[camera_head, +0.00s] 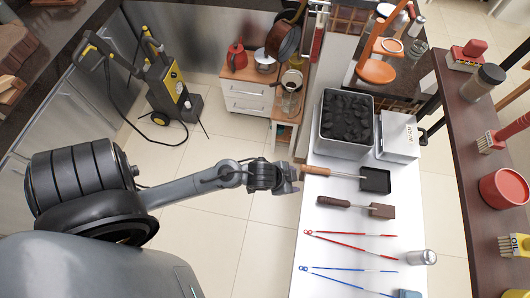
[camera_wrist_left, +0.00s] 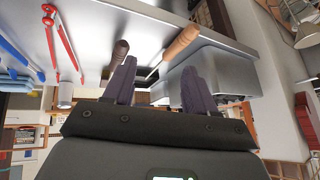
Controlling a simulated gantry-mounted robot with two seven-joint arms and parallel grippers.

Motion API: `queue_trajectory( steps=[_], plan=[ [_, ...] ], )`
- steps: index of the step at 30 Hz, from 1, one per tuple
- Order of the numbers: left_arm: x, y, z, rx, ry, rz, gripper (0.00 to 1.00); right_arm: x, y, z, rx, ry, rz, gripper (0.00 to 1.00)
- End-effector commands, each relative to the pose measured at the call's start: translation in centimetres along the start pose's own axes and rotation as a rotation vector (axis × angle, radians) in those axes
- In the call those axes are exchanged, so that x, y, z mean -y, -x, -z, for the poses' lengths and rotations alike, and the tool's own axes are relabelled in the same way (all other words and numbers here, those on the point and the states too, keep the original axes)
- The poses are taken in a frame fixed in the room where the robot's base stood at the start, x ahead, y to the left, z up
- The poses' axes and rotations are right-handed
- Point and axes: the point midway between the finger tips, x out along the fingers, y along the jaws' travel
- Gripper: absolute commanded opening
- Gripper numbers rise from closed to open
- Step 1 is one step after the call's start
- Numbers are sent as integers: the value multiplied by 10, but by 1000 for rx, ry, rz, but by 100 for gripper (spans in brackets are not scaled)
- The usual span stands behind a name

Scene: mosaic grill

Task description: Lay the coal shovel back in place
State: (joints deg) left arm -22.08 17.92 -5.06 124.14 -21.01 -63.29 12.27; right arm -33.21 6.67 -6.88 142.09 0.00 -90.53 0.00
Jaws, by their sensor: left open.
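The coal shovel has a flat black pan (camera_head: 375,180) and a light wooden handle (camera_head: 317,171). It lies across the white counter just in front of the coal bin, its handle end at the counter's left edge. My left gripper (camera_head: 296,172) is at that edge, close to the handle end. In the left wrist view, my left gripper (camera_wrist_left: 159,68) is open with nothing between its fingers. The wooden handle (camera_wrist_left: 182,43) shows beyond the fingertips, nearer the right finger. The pan is mostly hidden there. My right gripper is not in view.
A metal bin of black coals (camera_head: 346,145) stands behind the shovel, beside a white box (camera_head: 398,135). A dark-handled scraper (camera_head: 382,210) lies in front, then red tongs (camera_head: 350,245), blue tongs (camera_head: 345,280) and a metal shaker (camera_head: 420,258). Left of the counter is open floor.

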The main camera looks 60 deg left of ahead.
Motion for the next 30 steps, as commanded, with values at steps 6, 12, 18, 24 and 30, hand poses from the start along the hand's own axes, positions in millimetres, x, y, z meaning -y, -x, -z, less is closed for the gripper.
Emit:
queue_trajectory(
  steps=[6, 12, 18, 24, 30],
  plan=[
    [-30, 73, -34, 203, 196, -3, 56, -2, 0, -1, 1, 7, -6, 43],
    [-41, 101, -48, 287, 270, -36, 56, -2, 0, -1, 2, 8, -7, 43],
    [-42, 103, -49, 292, 273, -38, 56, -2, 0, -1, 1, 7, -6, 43],
    [-41, 106, -47, 291, 272, -38, 56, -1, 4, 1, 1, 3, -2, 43],
    [-36, 128, -32, 291, 272, -38, 56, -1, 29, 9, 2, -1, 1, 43]
  ],
)
